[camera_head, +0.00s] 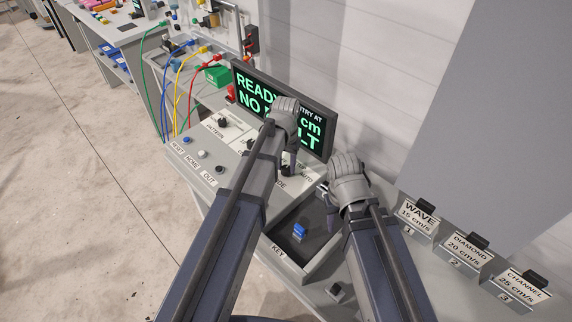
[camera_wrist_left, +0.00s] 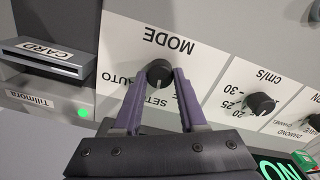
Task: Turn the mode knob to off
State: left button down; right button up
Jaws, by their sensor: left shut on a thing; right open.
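The mode knob (camera_wrist_left: 158,72) is a black round knob on a white panel, with MODE, AUTO and a partly covered SET label around it, upside down in the left wrist view. My left gripper (camera_wrist_left: 155,88) has its two purple fingers shut on opposite sides of the knob. In the head view my left gripper (camera_head: 289,162) reaches down to the panel below the screen, and it hides the knob. The knob's exact pointer direction is not clear.
A speed knob (camera_wrist_left: 260,103) sits beside the mode knob. A card slot (camera_wrist_left: 45,62) with a green light is on its other side. A screen (camera_head: 325,133) stands behind. A tray (camera_head: 276,244) holds a blue key (camera_head: 299,231). Labelled blocks (camera_head: 467,252) stand at right.

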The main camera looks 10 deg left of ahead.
aim_at(286, 168)
pick_arm(q)
jog(key=n, duration=0.3)
jog(key=shift+n, duration=2.1)
jog(key=shift+s, duration=0.1)
jog(key=shift+c, duration=2.3)
grip_release()
notch_tip(286, 168, up, 8)
jog(key=p, duration=0.8)
jog(key=shift+f, duration=0.1)
pick_arm(e)
notch_tip(286, 168, up, 8)
